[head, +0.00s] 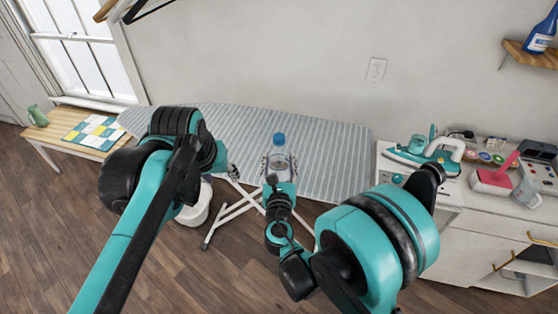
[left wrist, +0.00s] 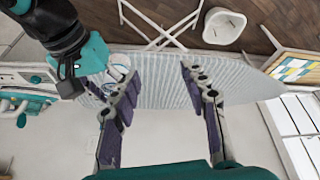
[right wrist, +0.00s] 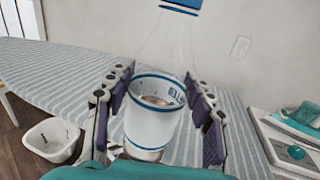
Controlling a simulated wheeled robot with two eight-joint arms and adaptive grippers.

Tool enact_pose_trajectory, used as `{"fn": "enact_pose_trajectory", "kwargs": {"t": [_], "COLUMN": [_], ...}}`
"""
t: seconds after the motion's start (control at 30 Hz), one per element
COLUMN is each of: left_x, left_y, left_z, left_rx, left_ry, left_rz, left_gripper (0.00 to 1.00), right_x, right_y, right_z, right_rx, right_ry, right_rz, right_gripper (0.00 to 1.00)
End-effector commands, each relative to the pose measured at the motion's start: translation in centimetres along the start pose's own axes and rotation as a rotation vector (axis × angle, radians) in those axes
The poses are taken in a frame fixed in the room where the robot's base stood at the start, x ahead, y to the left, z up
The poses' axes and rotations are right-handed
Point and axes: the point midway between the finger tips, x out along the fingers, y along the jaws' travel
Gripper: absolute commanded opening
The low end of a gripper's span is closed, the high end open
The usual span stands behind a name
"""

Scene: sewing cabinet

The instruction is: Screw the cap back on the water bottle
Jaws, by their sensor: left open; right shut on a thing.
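The clear water bottle (head: 279,161) stands upright in my right gripper (head: 278,172), which is shut around its body. In the right wrist view the bottle (right wrist: 155,120) is between the finger pads, with blue bands and lettering on it. The blue cap (head: 279,139) is on top of the bottle, and its lower edge shows in the right wrist view (right wrist: 183,4); I cannot tell how tight it is. My left gripper (head: 229,170) is open and empty, left of the bottle. In the left wrist view the bottle (left wrist: 119,67) is partly hidden behind a finger.
A striped ironing board (head: 325,150) lies behind and below the bottle. A white bin (head: 195,208) is on the floor at left. A teal iron (head: 425,155) stands on the right counter, and a bench with a patchwork cloth (head: 93,132) is at far left.

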Motion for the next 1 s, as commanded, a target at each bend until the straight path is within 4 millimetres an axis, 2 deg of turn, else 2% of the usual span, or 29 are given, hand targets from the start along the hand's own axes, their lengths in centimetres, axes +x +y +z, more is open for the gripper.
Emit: {"fn": "enact_pose_trajectory", "kwargs": {"t": [0.03,0.2,0.4,0.5,0.73,1.0], "left_x": [-0.7,-2.1,-2.9,-2.9,-2.3,-2.0], "left_y": [1.0,4.0,7.8,9.8,13.2,14.6], "left_z": [-2.0,-7.1,-11.9,-13.7,-15.7,-16.1], "left_rx": [-0.002,-0.022,-0.043,-0.052,-0.068,-0.076], "left_ry": [-0.027,-0.122,-0.233,-0.286,-0.380,-0.418], "left_rz": [0.003,0.001,-0.014,-0.026,-0.057,-0.074], "left_gripper": [0.45,0.45,0.45,0.45,0.45,0.45], "right_x": [0.0,0.0,0.0,0.0,0.0,0.0], "right_y": [0.0,0.0,0.0,0.0,0.0,0.0], "right_z": [0.0,0.0,0.0,0.0,0.0,0.0], "right_rx": [0.000,0.000,0.000,0.000,0.000,0.000], "right_ry": [0.000,0.000,0.000,0.000,0.000,0.000], "right_rz": [0.000,0.000,0.000,0.000,0.000,0.000], "right_gripper": [0.00,0.00,0.00,0.00,0.00,0.00]}}
